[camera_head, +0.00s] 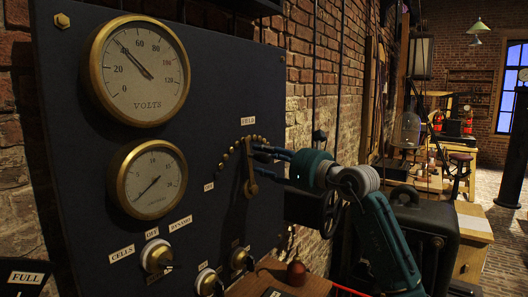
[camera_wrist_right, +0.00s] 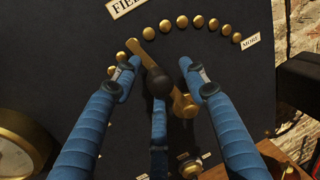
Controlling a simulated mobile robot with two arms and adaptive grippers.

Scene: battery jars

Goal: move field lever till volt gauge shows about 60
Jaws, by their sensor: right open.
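The volt gauge (camera_head: 140,70) is a brass-rimmed dial high on the dark panel; its needle points up-left at about 40. The brass field lever (camera_head: 250,170) points upward to the arc of brass studs under the FIELD label (camera_head: 248,121). In the wrist view the lever (camera_wrist_right: 178,96) slants up-left from its pivot, with a dark knob (camera_wrist_right: 158,84) standing out from it. My right gripper (camera_head: 264,153) is at the lever's upper part. In the wrist view the right gripper (camera_wrist_right: 157,82) is open, its blue fingers spread around the knob. My left gripper is out of view.
A second brass gauge (camera_head: 148,179) sits below the volt gauge. Several switch knobs, one by the CELLS label (camera_head: 122,256), line the panel's bottom. The MORE label (camera_wrist_right: 251,42) is at the stud arc's right end. A brick wall (camera_head: 300,90) borders the panel.

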